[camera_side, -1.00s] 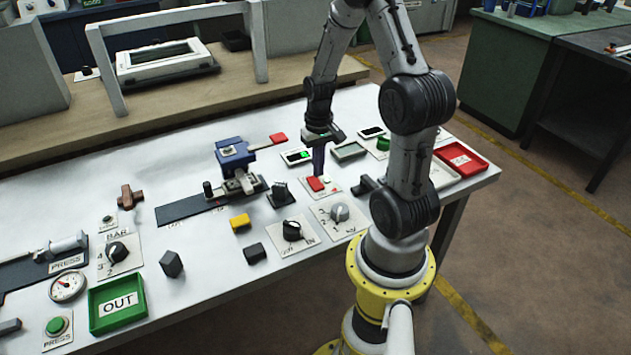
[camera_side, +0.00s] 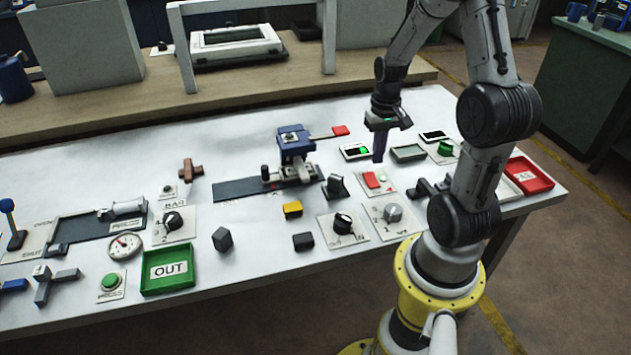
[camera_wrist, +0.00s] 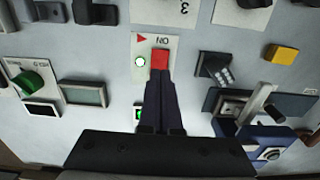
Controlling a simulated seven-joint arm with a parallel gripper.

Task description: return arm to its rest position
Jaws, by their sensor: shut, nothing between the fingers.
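My gripper (camera_side: 379,146) hangs from my arm over the right part of the white table, fingers pointing down and shut with nothing between them. Just below and in front of it is a plate with a red rocker switch (camera_side: 372,179) and a small lit green lamp (camera_side: 383,180). In the wrist view, my gripper's shut fingers (camera_wrist: 163,90) point toward the red switch (camera_wrist: 160,59), with the tips overlapping its lower edge in the picture. The gap between tips and switch is hard to judge, but the side view shows the fingertips above the table.
A blue clamp-like fixture (camera_side: 294,145) stands left of my gripper. Knobs, a green OUT tray (camera_side: 167,269), a red tray (camera_side: 529,175), a yellow block (camera_side: 292,209) and dark blocks are spread over the table. A grey frame (camera_side: 180,45) stands behind on a wooden bench.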

